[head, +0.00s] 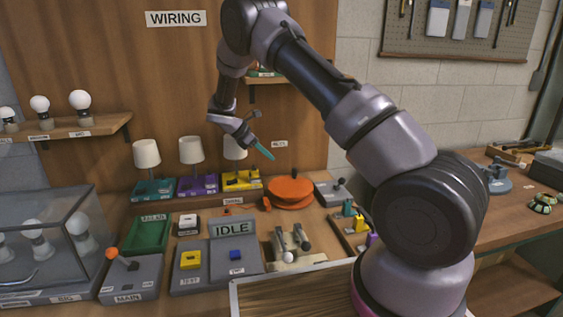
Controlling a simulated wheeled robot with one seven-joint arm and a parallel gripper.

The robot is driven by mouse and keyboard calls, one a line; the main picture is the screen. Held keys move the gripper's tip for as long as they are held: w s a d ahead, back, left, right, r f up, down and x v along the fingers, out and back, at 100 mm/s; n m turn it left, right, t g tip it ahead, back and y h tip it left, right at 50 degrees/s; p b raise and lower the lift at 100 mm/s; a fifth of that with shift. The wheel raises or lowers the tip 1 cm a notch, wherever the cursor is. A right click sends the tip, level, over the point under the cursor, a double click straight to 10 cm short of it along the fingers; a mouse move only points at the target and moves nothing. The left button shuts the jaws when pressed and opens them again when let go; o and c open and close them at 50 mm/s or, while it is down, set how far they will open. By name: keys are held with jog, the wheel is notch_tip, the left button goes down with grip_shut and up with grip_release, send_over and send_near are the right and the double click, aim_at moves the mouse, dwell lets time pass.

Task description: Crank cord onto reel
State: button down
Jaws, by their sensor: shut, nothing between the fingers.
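An orange round reel (291,194) lies on the workbench at the middle back. A small orange knob shows at its left edge, and a dark upright post stands near its top. My gripper (269,155) has teal fingers that are shut and empty. In the picture it is above and a little left of the reel, apart from it, and it points down and to the right. I cannot make out a cord on the reel.
Three lamps on teal, purple and yellow (241,180) bases stand left of the reel. A grey lever box (331,193) stands to its right. In front are an IDLE display panel (233,228), a green tray (149,234) and a grey MAIN lever box (131,279). A glass case (45,240) is at left.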

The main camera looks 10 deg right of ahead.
jog(key=s+d+f+m+g+y, duration=0.1)
jog(key=s+d, duration=0.1)
jog(key=s+d+f+m+g+y, duration=0.1)
jog(key=s+m, duration=0.1)
jog(key=s, duration=0.1)
jog(key=s+d+f+m+g+y, duration=0.1)
jog(key=s+d+m+g+y, duration=0.1)
jog(key=s, duration=0.1)
jog(key=shift+d+f, duration=0.3)
jog(key=shift+f, duration=0.1)
jog(key=s+d+f+m+g+y, duration=0.1)
jog(key=s+m+y, duration=0.4)
jog(key=m+y, duration=0.2)
jog(key=w+d+r+m+t+y, duration=0.2)
jog(key=d+m+t, duration=0.45)
jog(key=m, duration=0.25)
jog(key=w+d+r+m+t+y, duration=0.1)
jog(key=d+r+m+t, duration=0.3)
jog(key=d+m, duration=0.45)
send_near(303, 181)
jog(key=shift+w+a+f+t+y, duration=0.3)
jog(key=shift+w+a+f+t, duration=0.15)
jog(key=shift+w+a+f, duration=0.3)
jog(key=w+a, duration=0.2)
jog(key=w, duration=0.1)
jog(key=shift+f, duration=0.1)
jog(key=shift+w+a+m, duration=0.25)
jog(key=shift+w+a, duration=0.05)
jog(key=shift+w, duration=0.1)
